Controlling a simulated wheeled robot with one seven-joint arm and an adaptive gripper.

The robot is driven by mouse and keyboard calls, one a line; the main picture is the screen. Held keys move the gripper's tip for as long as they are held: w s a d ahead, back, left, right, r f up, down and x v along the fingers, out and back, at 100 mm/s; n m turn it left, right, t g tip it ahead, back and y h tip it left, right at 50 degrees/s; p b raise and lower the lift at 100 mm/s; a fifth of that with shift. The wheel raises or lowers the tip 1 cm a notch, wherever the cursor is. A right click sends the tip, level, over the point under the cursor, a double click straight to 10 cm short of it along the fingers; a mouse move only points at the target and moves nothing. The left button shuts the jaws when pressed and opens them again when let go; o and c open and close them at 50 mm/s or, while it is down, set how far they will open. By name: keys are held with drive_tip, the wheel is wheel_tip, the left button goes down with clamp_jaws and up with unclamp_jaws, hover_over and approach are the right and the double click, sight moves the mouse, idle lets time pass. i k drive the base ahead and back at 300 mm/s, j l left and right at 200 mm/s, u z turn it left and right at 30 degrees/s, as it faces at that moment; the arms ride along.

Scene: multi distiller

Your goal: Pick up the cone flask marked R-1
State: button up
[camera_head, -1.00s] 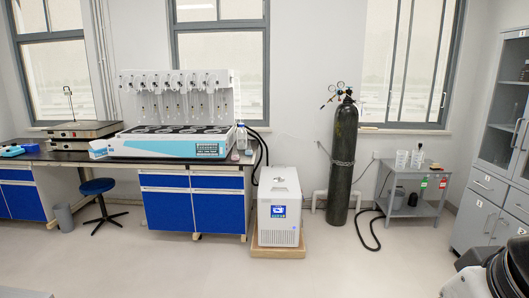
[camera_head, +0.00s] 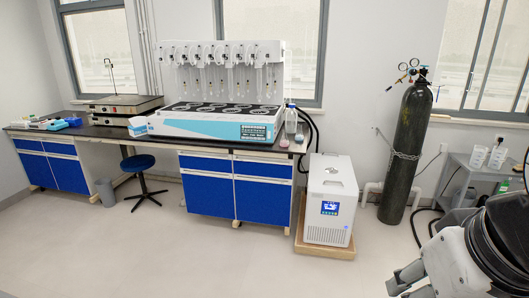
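No label reading R-1 can be made out, so I cannot tell which vessel is that cone flask. A clear bottle-like vessel (camera_head: 291,120) stands on the black bench, just right of the white and blue distiller (camera_head: 215,122). Small pale items lie beside it. My gripper (camera_head: 405,281) seems to show only in part at the bottom right, by my dark arm links. Its fingertips are unclear and no held object shows. It is far from the bench and side table.
The blue-fronted bench (camera_head: 235,187) runs along the back wall. A blue stool (camera_head: 138,163) and a grey bin (camera_head: 105,191) stand by its knee gap. A white chiller (camera_head: 330,190) and a dark gas cylinder (camera_head: 407,150) stand right of it. The floor in front is clear.

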sight(299, 136)
drive_tip(key=i+u, duration=0.15)
drive_tip(key=i, duration=1.8)
drive_tip(key=i+z, duration=0.25)
drive_tip(key=i, duration=0.3)
drive_tip(key=i+j+z, duration=0.2)
drive_tip(key=i, duration=0.35)
drive_tip(key=i+j+z, duration=0.25)
drive_tip(key=i, duration=0.25)
drive_tip(key=i+j+z, duration=0.25)
drive_tip(key=i+j, duration=0.15)
drive_tip(key=i, duration=0.1)
